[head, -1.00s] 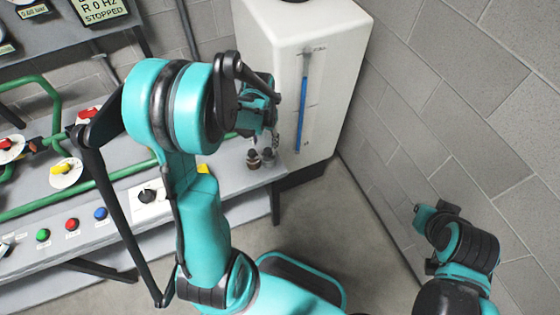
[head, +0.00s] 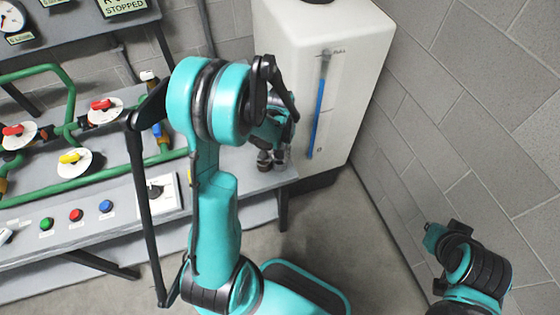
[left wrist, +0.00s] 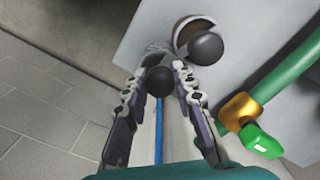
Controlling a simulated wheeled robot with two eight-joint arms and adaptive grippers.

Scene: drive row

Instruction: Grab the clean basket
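Two small baskets with dark round knobs stand side by side near the right end of the grey bench. The left one (head: 264,160) looks brownish; the other, greyer basket (head: 281,160) is partly hidden by my left gripper (head: 277,138). In the left wrist view, the grey basket (left wrist: 158,81) has its black knob between the two fingers of my left gripper (left wrist: 160,72), with narrow gaps beside it. The brown-filled basket (left wrist: 204,46) is just to the right, outside the fingers. Part of my right arm shows at the lower right; its fingers cannot be made out.
A white tank (head: 350,60) with a blue level gauge stands behind the bench end, beside a grey block wall (head: 480,130). Green pipes (head: 95,180) with valves run along the bench (head: 225,165) to the left. A green-handled valve (left wrist: 260,140) is near the right finger.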

